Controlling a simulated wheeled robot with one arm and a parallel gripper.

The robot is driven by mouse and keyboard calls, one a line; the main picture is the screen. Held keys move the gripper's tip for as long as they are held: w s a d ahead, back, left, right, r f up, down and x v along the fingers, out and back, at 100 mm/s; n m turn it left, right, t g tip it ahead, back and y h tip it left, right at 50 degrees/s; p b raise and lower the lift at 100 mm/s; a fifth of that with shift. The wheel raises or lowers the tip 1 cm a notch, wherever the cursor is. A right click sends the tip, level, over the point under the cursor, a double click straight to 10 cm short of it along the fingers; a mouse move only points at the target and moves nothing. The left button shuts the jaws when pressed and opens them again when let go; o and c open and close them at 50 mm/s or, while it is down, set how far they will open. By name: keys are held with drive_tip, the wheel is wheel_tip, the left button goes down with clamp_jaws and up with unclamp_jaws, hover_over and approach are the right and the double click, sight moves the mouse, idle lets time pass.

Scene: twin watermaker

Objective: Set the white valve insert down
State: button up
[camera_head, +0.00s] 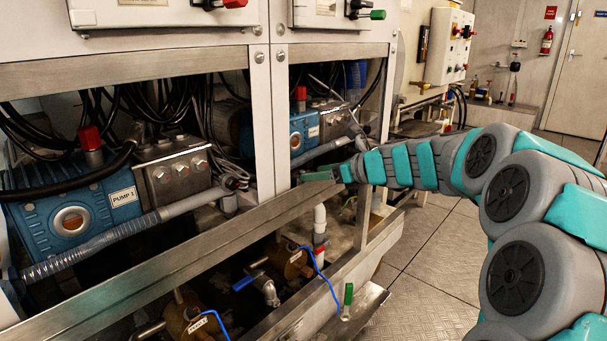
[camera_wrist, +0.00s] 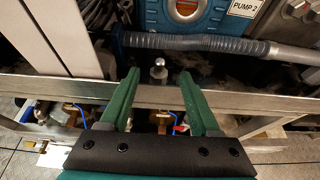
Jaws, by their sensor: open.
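My gripper (camera_wrist: 160,73) shows two green fingers, spread apart. A small grey-white piece with a shiny rounded top (camera_wrist: 158,69) stands upright between and just beyond the fingertips, at the metal rail. It may be the white valve insert, but I cannot tell for sure. The fingers appear clear of it on both sides. In the head view my gripper (camera_head: 322,176) is small and partly hidden, by the rail below the second blue pump; the piece cannot be made out there.
The blue pump (camera_wrist: 187,14) labelled PUMP 2 and a grey ribbed hose (camera_wrist: 195,42) lie just beyond the fingers. The metal rail (camera_head: 190,250) runs along the front. Valves with blue wires (camera_head: 268,285) sit below it. The floor (camera_head: 435,260) at right is clear.

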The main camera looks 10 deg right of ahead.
drive_tip(key=s+a+f+n+g, duration=0.25)
drive_tip(key=s+a+n, duration=0.2)
drive_tip(key=s, duration=0.25)
drive_tip(key=s+a+f+n+g+h, duration=0.1)
drive_tip(key=s+a+f+n+g, duration=0.15)
drive_tip(key=s+a+n, duration=0.35)
drive_tip(key=s+a+f+n+g, duration=0.2)
drive_tip(key=s+f+n, duration=0.2)
drive_tip(key=s, duration=0.5)
drive_tip(key=s+d+f+n+g+h, duration=0.2)
drive_tip(key=s+d+f+n, duration=0.1)
drive_tip(key=s, duration=0.5)
drive_tip(key=s+d+f+n+g+h, duration=0.2)
drive_tip(key=s+n, duration=0.4)
drive_tip(key=s, duration=0.3)
drive_tip(key=s+d+f+n+g+h, duration=0.1)
drive_tip(key=s+d+f+n+h, duration=0.2)
drive_tip(key=s, duration=0.5)
drive_tip(key=shift+s+d+f+n+g+p, duration=0.2)
drive_tip(key=shift+d+f+n+g+p, duration=0.3)
drive_tip(key=shift+n, duration=0.65)
